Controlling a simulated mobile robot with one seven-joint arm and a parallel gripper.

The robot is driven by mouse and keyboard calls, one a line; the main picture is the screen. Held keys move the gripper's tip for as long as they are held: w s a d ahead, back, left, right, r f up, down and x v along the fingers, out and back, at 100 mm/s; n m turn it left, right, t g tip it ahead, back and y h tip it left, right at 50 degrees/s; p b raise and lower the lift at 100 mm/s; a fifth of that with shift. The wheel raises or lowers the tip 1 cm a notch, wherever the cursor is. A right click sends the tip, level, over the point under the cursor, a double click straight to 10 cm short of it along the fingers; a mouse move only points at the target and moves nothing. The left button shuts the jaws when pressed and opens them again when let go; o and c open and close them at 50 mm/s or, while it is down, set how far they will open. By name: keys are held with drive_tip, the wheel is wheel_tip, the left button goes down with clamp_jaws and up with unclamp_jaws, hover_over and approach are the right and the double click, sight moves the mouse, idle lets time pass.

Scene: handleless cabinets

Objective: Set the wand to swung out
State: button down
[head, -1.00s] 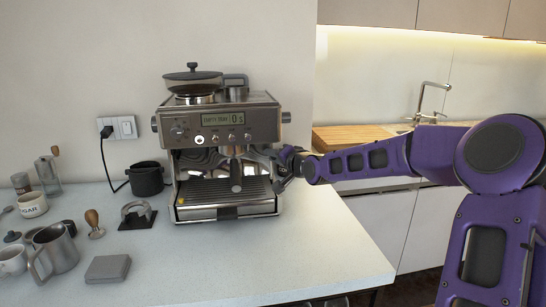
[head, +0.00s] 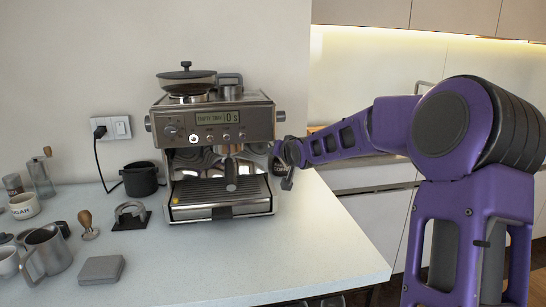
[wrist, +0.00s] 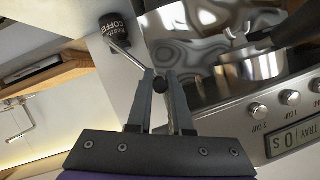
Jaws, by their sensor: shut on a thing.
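The espresso machine (head: 220,160) stands on the counter, its front toward me. My gripper (head: 285,174) is just off the machine's right front side in the head view. In the wrist view my gripper (wrist: 161,78) is shut on the dark knob of the steam wand. The wand's thin steel tube (wrist: 121,52) runs from the fingers up and left, away from the machine's shiny front. In the head view my gripper and wrist mostly hide the wand.
The counter's right front (head: 325,250) is clear.

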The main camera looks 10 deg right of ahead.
drive_tip(key=shift+d+r, duration=0.1)
idle(0.4)
drive_tip(key=c, duration=0.8)
unclamp_jaws()
drive_tip(key=shift+c, duration=0.2)
drive_tip(key=p+v, duration=0.9)
drive_tip(key=v, duration=0.8)
drive_tip(key=shift+a+p, duration=0.2)
drive_tip(key=shift+p, duration=0.2)
drive_tip(key=shift+s+r, duration=0.15)
